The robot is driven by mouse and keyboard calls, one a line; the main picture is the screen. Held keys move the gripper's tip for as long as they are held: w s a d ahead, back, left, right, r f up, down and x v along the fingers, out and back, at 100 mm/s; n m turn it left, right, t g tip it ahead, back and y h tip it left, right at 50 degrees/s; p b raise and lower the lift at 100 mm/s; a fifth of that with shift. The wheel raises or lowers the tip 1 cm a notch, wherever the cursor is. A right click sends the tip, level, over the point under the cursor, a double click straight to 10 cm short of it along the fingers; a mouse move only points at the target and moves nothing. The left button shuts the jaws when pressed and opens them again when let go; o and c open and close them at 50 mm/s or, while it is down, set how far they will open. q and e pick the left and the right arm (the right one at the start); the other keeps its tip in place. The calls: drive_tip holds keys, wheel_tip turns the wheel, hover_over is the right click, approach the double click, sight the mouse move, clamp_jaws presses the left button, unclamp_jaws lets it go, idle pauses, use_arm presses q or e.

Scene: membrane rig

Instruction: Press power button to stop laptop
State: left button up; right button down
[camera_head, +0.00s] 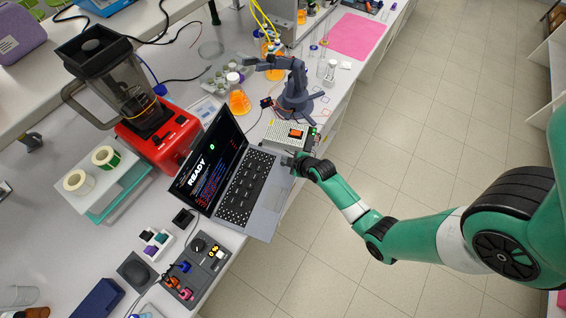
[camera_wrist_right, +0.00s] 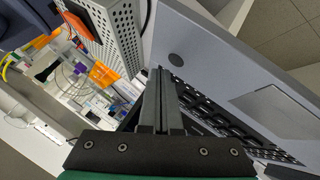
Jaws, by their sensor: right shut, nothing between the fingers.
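The open grey laptop (camera_head: 262,208) stands near the table's edge; its dark screen (camera_head: 208,165) reads "READY". My right gripper (camera_head: 291,160) is shut and empty, over the laptop's upper right corner beside the keyboard. In the right wrist view the shut fingertips (camera_wrist_right: 161,73) are close to a dark round power button (camera_wrist_right: 175,60) on the grey deck (camera_wrist_right: 215,58). I cannot tell whether they touch the deck. In the head view the button is not discernible near the gripper. My left gripper is not in view.
A perforated box (camera_wrist_right: 120,35) with an orange top part stands right beside the laptop corner. A small grey-blue desktop arm (camera_head: 294,92) is behind it. A red blender (camera_head: 160,140) stands behind the screen. A control panel (camera_head: 196,268) lies in front. Open floor is to the right.

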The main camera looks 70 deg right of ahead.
drive_tip(key=shift+f, duration=0.15)
drive_tip(key=shift+f+b, duration=0.3)
drive_tip(key=shift+b, duration=0.05)
drive_tip(key=shift+f+b, duration=0.35)
idle(0.7)
drive_tip(key=shift+r+p, duration=0.8)
drive_tip(key=shift+p, duration=0.05)
drive_tip(key=shift+r, duration=0.1)
wheel_tip(320, 180, up, 6)
drive_tip(key=p, duration=0.5)
drive_tip(key=shift+p, duration=0.3)
